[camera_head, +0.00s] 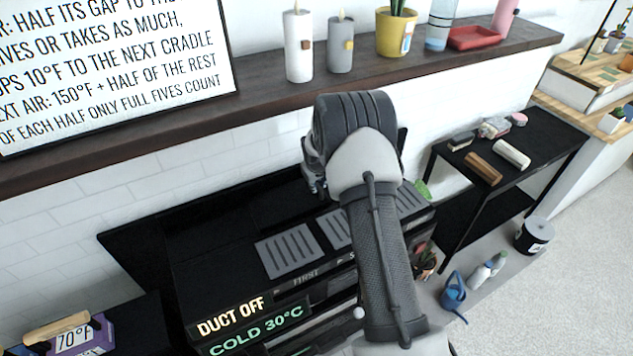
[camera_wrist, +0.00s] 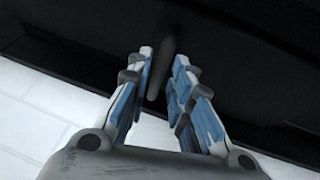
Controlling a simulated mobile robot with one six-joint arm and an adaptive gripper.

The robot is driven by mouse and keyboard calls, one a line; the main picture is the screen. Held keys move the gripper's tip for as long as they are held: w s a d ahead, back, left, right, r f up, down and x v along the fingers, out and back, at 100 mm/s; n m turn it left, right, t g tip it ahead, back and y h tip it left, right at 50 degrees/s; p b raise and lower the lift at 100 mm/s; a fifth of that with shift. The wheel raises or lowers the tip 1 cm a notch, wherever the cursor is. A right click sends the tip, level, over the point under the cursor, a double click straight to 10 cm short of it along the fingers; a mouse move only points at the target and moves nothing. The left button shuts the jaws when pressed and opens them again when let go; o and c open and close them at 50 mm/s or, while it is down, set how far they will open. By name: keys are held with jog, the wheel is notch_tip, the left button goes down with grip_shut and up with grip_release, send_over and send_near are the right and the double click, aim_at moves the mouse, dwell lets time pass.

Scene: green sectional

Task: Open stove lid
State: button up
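The black stove (camera_head: 215,262) stands below the wall shelf, with grey slotted plates (camera_head: 287,250) on its top and a sign reading "DUCT OFF, COLD 30°C" at its front. A dark panel (camera_head: 140,240), which may be the stove lid, runs along its back left; my arm hides part of it. In the wrist view my gripper (camera_wrist: 162,58) has its two blue-and-grey fingers apart. A dark grey bar (camera_wrist: 160,70), like a handle, lies between the fingers, in front of a black surface (camera_wrist: 255,65). I cannot tell whether the fingers touch it. My arm mostly hides the gripper in the head view.
A dark wall shelf (camera_head: 270,95) with candles and a yellow pot (camera_head: 396,32) runs close above and behind my arm. A black side table (camera_head: 540,140) with small items stands right. A purple box (camera_head: 85,337) is at lower left. Open carpet (camera_head: 560,270) lies right.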

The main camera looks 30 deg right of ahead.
grip_shut()
jog(key=shift+a+r, duration=0.1)
jog(key=shift+r, duration=0.05)
dwell(0.4)
